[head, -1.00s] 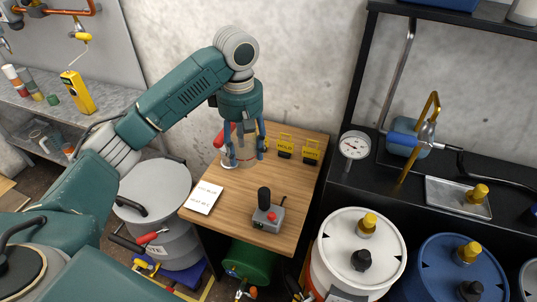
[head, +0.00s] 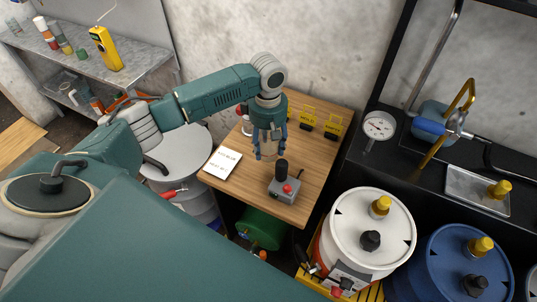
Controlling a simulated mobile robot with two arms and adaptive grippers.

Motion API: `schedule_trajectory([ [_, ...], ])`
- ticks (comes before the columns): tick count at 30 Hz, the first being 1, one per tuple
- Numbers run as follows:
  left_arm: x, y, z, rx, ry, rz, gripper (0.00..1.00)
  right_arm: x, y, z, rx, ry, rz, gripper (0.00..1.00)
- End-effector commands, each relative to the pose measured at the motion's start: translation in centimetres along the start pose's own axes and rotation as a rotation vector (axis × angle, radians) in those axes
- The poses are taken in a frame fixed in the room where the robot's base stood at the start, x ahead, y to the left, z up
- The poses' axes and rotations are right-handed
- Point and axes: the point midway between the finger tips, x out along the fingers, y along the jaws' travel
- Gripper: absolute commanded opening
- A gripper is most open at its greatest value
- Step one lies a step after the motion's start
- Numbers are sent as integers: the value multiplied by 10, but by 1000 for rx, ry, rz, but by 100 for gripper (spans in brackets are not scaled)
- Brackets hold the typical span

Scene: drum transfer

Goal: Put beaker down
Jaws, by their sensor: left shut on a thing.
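My left gripper (head: 268,156) points down over the wooden table (head: 311,170). It is shut on the clear beaker (head: 268,149), which shows faintly between the blue fingers and is partly hidden by them. The beaker looks upright, just behind the grey control box (head: 283,190) with its black stick and red button. I cannot tell whether its base touches the wood. My right gripper is not in view.
A white paper (head: 222,163) lies at the table's left edge. Yellow tags (head: 309,115) stand at the back. A white-topped drum (head: 368,228) and a blue drum (head: 465,262) stand to the right. Bare wood shows right of the gripper.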

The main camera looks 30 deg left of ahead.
Motion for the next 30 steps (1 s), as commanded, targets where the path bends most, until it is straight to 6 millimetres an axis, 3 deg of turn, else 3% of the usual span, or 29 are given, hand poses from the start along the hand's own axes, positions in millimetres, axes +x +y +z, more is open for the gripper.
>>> schedule_trajectory([
  [12, 48, 0, 0, 1, 0, -1, 29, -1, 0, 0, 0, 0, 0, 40],
  [25, 55, 0, 0, 0, -1, 0, 29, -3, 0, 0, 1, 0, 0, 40],
  [26, 55, 0, 0, 0, 0, 1, 55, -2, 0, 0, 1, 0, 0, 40],
  [28, 55, 0, 0, 0, 0, 1, 69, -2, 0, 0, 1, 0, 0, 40],
  [30, 55, 0, 0, 1, 0, 1, 70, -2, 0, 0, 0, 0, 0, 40],
])
